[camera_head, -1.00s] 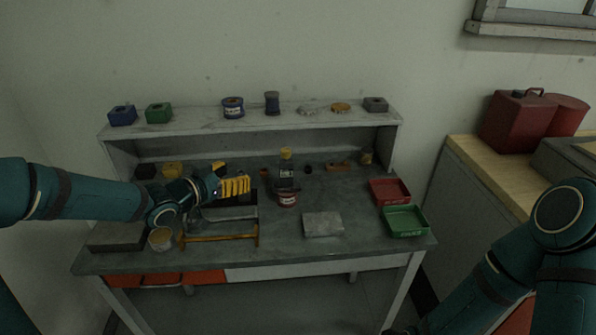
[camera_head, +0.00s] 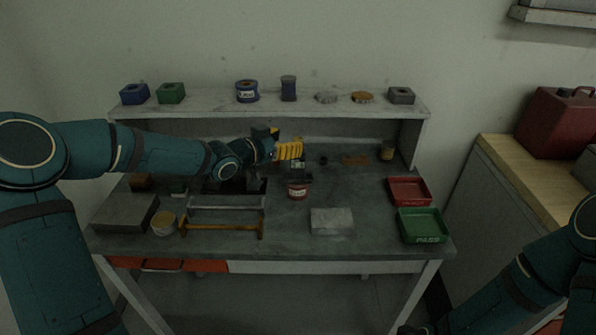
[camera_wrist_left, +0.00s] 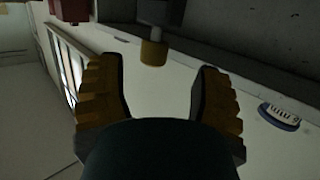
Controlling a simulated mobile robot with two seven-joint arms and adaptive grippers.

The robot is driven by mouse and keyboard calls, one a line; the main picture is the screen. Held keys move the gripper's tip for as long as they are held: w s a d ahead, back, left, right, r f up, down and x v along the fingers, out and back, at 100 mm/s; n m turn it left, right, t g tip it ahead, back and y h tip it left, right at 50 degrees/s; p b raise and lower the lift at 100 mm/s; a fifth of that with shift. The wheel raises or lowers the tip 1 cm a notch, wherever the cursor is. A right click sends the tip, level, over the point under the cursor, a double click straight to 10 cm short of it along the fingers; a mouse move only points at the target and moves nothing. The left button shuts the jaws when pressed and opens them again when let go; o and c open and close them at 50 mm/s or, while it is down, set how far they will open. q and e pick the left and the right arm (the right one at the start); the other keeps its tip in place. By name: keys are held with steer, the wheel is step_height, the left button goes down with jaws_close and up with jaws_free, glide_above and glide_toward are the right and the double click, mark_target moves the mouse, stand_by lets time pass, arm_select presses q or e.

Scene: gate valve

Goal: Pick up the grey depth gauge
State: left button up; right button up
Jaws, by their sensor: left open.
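The dark grey upright piece with a small display, which looks like the depth gauge (camera_head: 299,167), stands at the middle of the bench, just above a red-and-white tin in the picture. I cannot tell whether it rests on the tin or behind it. My left gripper (camera_head: 290,150) is at its upper part and hides its yellow top. In the left wrist view the grey body (camera_wrist_left: 155,14) with its yellow end lies beyond the open, empty fingers (camera_wrist_left: 163,75), roughly between them. My right gripper is out of view.
The red-and-white tin (camera_head: 298,191) is close below the gripper. A grey block (camera_head: 332,221), a red tray (camera_head: 410,190) and a green tray (camera_head: 420,225) are to the right. Grey and orange frames lie front left. The raised shelf (camera_head: 300,111) behind holds several small items.

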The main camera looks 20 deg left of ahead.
mark_target(301, 140)
arm_select(q)
steer(key=x, duration=0.2)
steer(key=b+x, duration=0.1)
steer(key=x, duration=0.1)
steer(key=shift+w+d+f, duration=0.1)
steer(key=shift+d+f, duration=0.1)
steer(key=shift+d, duration=0.35)
steer(key=shift+w+d+b, duration=0.15)
steer(key=shift+w+b, duration=0.15)
steer(key=shift+w, duration=0.1)
jaws_close()
